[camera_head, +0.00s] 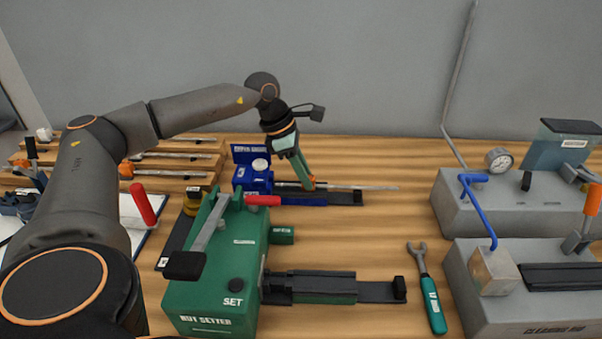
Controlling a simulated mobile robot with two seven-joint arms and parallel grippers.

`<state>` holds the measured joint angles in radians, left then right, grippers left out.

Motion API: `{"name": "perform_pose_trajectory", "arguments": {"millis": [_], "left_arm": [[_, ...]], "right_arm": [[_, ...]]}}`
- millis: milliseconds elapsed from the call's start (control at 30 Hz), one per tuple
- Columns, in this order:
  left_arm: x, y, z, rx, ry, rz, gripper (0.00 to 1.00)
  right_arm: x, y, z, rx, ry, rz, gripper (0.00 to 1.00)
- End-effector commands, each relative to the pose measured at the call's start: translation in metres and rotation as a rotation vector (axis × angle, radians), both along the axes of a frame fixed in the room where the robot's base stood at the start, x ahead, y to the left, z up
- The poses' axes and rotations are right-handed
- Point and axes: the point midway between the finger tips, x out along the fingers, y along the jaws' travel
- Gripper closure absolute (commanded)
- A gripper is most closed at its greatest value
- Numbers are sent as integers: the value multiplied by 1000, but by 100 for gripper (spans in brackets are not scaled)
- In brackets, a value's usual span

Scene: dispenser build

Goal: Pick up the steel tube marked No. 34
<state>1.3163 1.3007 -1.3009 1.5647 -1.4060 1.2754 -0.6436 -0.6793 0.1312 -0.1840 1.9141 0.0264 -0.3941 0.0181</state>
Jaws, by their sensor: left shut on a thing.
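My left gripper (309,184) reaches down from above at the blue gauge fixture, its jaws shut on a thin steel tube (365,187). The tube lies level and sticks out to the right of the jaws, just above the fixture's black rail (340,198). I cannot tell whether it touches the rail, and no number is readable on it. More thin steel tubes (176,155) lie on the stepped wooden rack (215,147) at the back left; their markings are too small to read. My right gripper is not in view.
The blue fixture (246,178) stands behind the green nut setter (215,290). A wrench (431,295) lies on the bench at front centre. Grey machines (505,205) with levers fill the right side. Bare bench (390,230) lies between the blue fixture and these machines.

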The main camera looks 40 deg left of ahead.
Motion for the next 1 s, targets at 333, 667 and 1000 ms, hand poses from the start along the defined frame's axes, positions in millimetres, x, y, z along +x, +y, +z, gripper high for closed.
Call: {"name": "perform_pose_trajectory", "arguments": {"millis": [333, 667, 1000], "left_arm": [[1, 0, 0, 0, 0, 1, 68], [1, 0, 0, 0, 0, 1, 39], [-2, 4, 12, -1, -2, 3, 39]], "right_arm": [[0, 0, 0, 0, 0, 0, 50], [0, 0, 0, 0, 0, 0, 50], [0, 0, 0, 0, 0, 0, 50]]}}
